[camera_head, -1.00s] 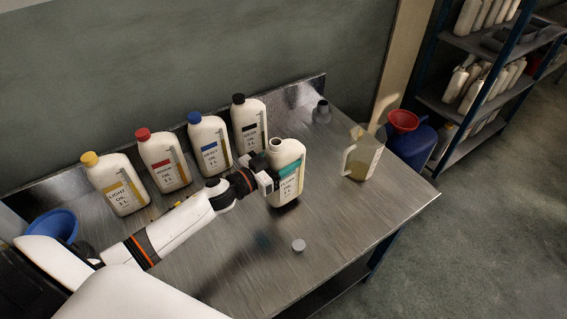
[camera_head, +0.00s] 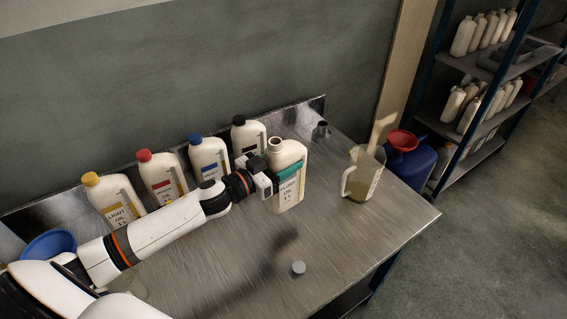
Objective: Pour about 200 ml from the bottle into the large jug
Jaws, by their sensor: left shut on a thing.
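My left gripper (camera_head: 268,184) is shut on a cream bottle (camera_head: 288,160) with a teal band and a "flush" label. The bottle is uncapped, its round mouth open, and about upright. It appears held above the steel bench, with a shadow lower on the bench. A clear jug (camera_head: 362,178) with a handle on its left stands to the right of the bottle, apart from it. The jug looks yellowish inside; its level is unclear. My right gripper is not visible.
Capped oil bottles with yellow (camera_head: 112,202), red (camera_head: 160,178), blue (camera_head: 208,158) and black (camera_head: 247,138) caps line the bench back. A grey cap (camera_head: 298,268) lies in front. A blue funnel (camera_head: 48,245) is at left. A blue drum (camera_head: 415,165) stands beyond the bench.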

